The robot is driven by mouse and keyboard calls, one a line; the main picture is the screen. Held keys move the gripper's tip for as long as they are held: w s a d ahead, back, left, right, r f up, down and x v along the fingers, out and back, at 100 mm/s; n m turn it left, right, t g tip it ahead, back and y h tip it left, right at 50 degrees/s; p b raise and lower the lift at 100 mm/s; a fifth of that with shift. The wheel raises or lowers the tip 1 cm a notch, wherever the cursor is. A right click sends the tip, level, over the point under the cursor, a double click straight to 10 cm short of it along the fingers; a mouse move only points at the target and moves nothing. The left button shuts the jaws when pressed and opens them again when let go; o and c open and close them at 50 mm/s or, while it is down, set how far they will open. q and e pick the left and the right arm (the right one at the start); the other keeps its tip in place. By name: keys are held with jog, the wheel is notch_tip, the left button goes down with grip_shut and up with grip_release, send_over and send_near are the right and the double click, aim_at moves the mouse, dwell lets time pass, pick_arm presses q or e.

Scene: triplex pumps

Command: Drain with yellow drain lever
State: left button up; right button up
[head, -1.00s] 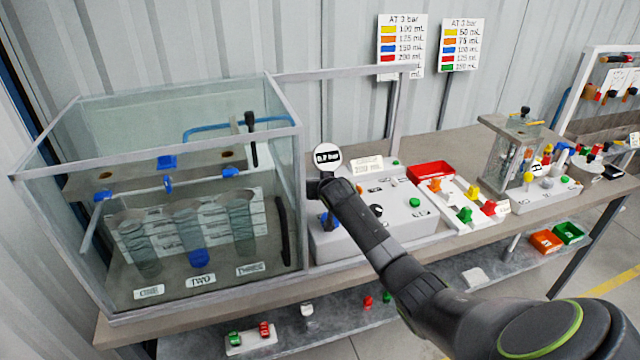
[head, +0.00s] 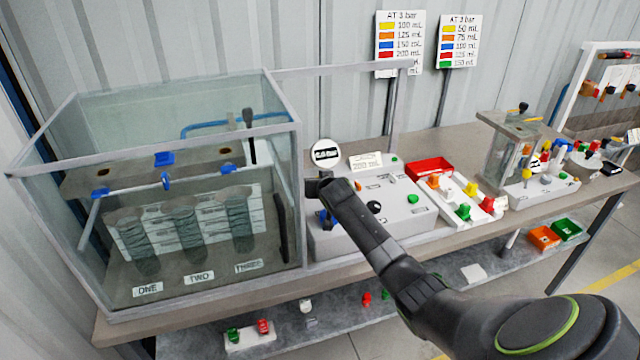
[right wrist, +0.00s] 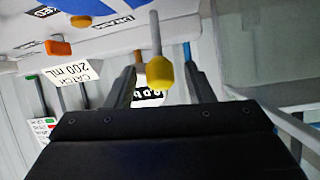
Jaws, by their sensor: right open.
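The yellow drain lever (right wrist: 159,72), a grey rod with a yellow knob, shows in the right wrist view, between the two fingers of my right gripper (right wrist: 163,86). The fingers are apart, with gaps on both sides of the knob. In the head view my right gripper (head: 318,188) is at the left end of the grey control box (head: 400,226), below the round gauge (head: 326,153). The yellow lever is not visible there. The glass tank (head: 70,230) on the left holds cylinders labelled ONE, TWO and THREE. My left gripper is not in view.
A blue knob (head: 327,219) and a black knob (head: 374,207) sit on the box near my arm. A "200 mL" card (head: 366,161) stands behind. A red tray (head: 430,170) and a white tray with coloured pieces (head: 493,212) lie to the right.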

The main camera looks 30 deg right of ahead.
jog(key=b+v, duration=0.2)
jog(key=v, duration=1.5)
jog(key=shift+s+a, duration=0.15)
jog(key=shift+s, duration=0.05)
